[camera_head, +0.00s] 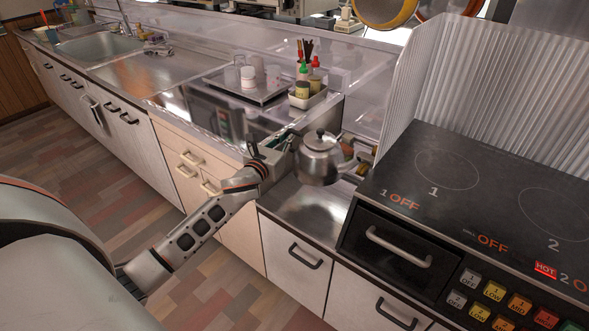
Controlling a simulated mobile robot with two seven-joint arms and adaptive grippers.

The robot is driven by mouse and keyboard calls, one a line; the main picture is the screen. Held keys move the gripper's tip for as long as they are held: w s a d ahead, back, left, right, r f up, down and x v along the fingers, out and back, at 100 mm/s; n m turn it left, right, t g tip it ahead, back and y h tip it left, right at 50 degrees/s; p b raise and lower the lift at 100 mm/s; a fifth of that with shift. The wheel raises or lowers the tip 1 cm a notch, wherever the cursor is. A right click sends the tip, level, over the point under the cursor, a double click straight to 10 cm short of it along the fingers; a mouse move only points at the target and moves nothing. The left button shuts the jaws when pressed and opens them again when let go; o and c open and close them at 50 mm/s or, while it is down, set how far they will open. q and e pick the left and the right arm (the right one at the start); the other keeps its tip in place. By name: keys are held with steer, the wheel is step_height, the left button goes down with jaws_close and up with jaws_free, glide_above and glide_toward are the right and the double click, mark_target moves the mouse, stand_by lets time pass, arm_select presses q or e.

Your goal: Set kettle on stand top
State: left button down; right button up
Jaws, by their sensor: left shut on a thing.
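A steel kettle (320,160) with a dark lid knob shows at the middle, above the low steel counter between the raised glossy top and the stove. My left gripper (290,154) is at the kettle's left side and is shut on it; the kettle hides part of the fingers. The kettle looks about upright and seems clear of the counter below it. The raised glossy top (186,101), which may be the stand top, lies left of and behind the kettle. My right gripper does not show.
A tray (229,85) with cups and a caddy (312,101) of bottles stand on the raised top. The black stove (475,190) is at right, its red HOT sign lit. The low steel counter (305,213) is bare in front. A sink (100,47) is far left.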

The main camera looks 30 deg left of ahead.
arm_select(q)
step_height(320, 180, down, 11)
steer(key=b, duration=0.4)
steer(key=shift+f, duration=0.1)
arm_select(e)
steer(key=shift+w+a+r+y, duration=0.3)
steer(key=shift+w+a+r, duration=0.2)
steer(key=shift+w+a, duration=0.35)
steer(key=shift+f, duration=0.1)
arm_select(q)
steer(key=c, duration=2.4)
jaws_free()
steer(key=shift+f, duration=0.15)
